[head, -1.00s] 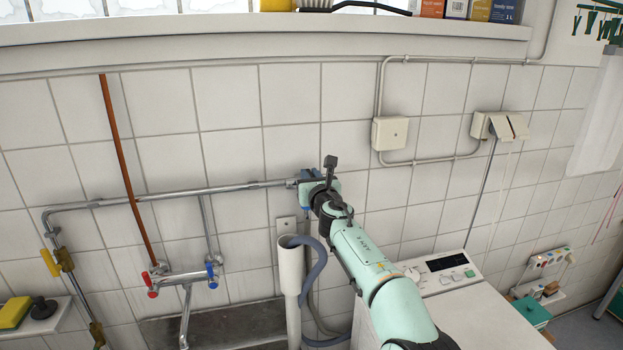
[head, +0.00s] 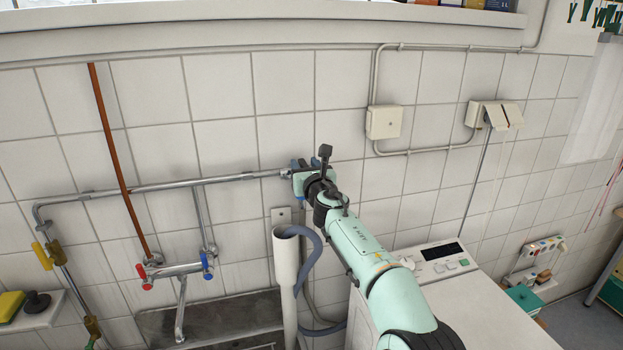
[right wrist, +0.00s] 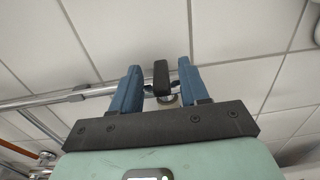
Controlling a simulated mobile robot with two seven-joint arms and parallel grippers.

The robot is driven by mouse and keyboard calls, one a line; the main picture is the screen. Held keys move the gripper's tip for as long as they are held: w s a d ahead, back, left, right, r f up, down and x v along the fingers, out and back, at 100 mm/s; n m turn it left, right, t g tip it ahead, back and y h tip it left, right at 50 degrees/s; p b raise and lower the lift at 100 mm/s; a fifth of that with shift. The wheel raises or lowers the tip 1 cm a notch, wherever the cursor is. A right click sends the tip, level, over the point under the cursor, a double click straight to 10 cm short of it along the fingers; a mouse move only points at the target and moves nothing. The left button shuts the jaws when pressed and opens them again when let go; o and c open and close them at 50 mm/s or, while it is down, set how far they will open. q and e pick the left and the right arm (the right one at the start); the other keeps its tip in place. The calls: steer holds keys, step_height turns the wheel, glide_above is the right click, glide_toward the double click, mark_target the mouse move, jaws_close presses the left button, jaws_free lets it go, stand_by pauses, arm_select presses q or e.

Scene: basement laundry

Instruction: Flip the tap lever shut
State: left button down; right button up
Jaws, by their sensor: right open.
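My right gripper (head: 298,164) is at the right end of the horizontal metal pipe (head: 160,186) on the tiled wall, and hides the tap there in the head view. In the right wrist view, my right gripper (right wrist: 159,72) is open, its two blue fingers standing apart. A black lever (right wrist: 161,76) stands between them, with a gap to each finger. A bit of metal fitting (right wrist: 166,99) shows below the lever; the rest of the tap is hidden behind the gripper. My left gripper is not in view.
A mixer tap with red and blue handles (head: 180,268) is on the wall at lower left, above a sink (head: 215,319). A grey standpipe (head: 286,262) with a hose stands below my gripper. A white washing machine (head: 480,312) is at lower right. A junction box (head: 384,122) is on the wall.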

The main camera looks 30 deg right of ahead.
arm_select(q)
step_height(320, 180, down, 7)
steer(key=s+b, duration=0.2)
steer(key=b, duration=0.4)
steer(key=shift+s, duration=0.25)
arm_select(e)
steer(key=v, duration=1.2)
steer(key=shift+s, duration=0.4)
steer(key=shift+a+f, duration=0.1)
steer(key=shift+a, duration=0.05)
